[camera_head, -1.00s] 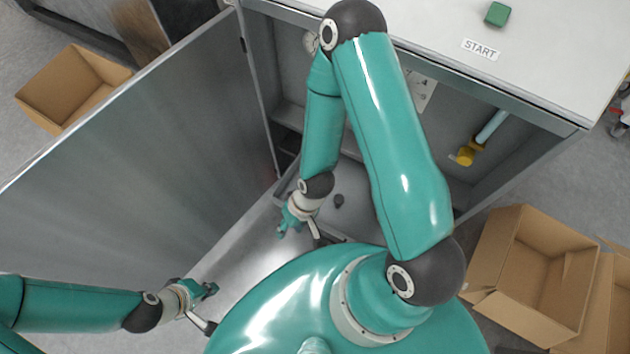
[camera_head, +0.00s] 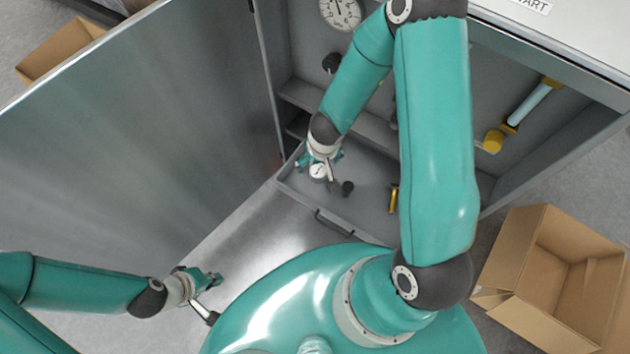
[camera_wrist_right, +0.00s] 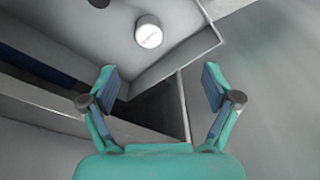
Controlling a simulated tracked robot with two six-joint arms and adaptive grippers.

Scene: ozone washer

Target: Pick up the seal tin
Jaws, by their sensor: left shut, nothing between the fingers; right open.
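The seal tin appears to be the small white round tin with faint lettering on top; it lies in the open drawer and shows near the top of the right wrist view (camera_wrist_right: 148,33). In the head view it is at the right gripper (camera_head: 318,171). My right gripper (camera_head: 320,161) is above the drawer, beside the tin in the picture. In the right wrist view its fingers (camera_wrist_right: 160,78) are spread and empty, with the tin beyond the fingertips. My left gripper (camera_head: 210,280) is shut and empty, low at the left, away from the drawer.
The grey drawer (camera_head: 365,222) also holds a dark round piece (camera_head: 347,188) and a yellow piece (camera_head: 393,198). A large metal door (camera_head: 150,130) stands open at left. A yellow-ended tube (camera_head: 530,108) is in the cabinet. An open cardboard box (camera_head: 545,290) stands at right.

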